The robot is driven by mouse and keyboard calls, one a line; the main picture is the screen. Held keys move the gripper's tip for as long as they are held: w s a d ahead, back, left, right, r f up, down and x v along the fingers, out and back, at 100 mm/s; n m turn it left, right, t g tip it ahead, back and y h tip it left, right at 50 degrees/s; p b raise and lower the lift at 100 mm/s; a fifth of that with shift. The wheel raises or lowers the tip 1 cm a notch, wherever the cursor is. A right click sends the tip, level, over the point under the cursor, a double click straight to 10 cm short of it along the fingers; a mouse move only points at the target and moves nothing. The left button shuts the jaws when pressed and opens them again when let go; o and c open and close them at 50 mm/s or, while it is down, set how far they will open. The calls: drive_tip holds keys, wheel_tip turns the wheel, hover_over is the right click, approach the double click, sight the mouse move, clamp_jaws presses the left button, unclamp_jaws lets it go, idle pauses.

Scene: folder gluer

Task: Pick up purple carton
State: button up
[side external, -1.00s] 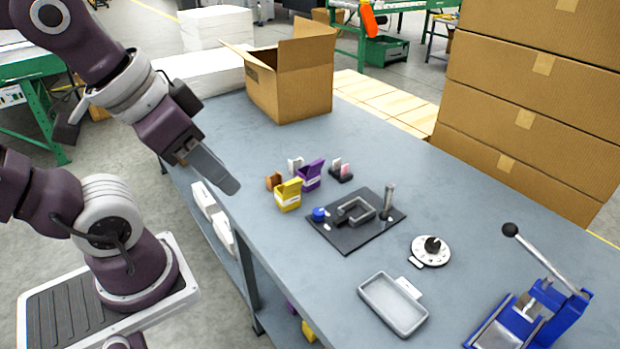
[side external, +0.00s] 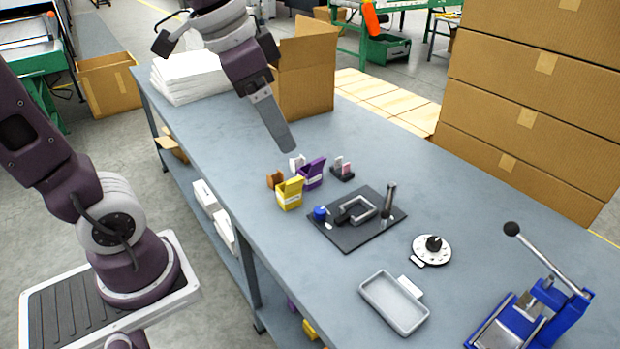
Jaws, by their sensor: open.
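The purple carton (side external: 313,174) stands on the blue-grey table among small cartons, with a white label low on its front. A yellow carton (side external: 290,193) stands just in front and to its left. A brown carton (side external: 274,180) and a white carton (side external: 297,163) stand close behind and to the left. My gripper (side external: 286,146) hangs above the table, behind and a little left of the purple carton in the picture, apart from it. It points down, and its fingers overlap in this view. Nothing shows held in it.
A small dark holder (side external: 342,171) stands just right of the purple carton. A black fixture plate (side external: 357,222), a grey tray (side external: 394,303), a round dial (side external: 432,249) and a blue lever press (side external: 535,310) lie further forward. An open cardboard box (side external: 306,80) stands behind my gripper.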

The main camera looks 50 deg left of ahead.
drive_tip(key=w+a+f+m+g, duration=0.1)
drive_tip(key=w+a+f+m, duration=0.1)
drive_tip(key=w+a, duration=0.3)
drive_tip(key=w+a+f+m+g, duration=0.1)
drive_tip(key=w+a+f+m, duration=0.1)
drive_tip(key=w, duration=0.5)
drive_tip(key=m+g, duration=0.2)
drive_tip(key=m, duration=0.7)
hover_over(310, 176)
drive_tip(key=w+a, duration=0.2)
drive_tip(key=a, duration=0.1)
wheel_tip(310, 176, down, 24)
drive_tip(key=r, duration=0.1)
drive_tip(key=shift+y, duration=0.3)
wheel_tip(310, 176, down, 8)
drive_tip(key=shift+s+r, duration=0.15)
drive_tip(key=shift+r, duration=0.1)
drive_tip(key=c, duration=1.4)
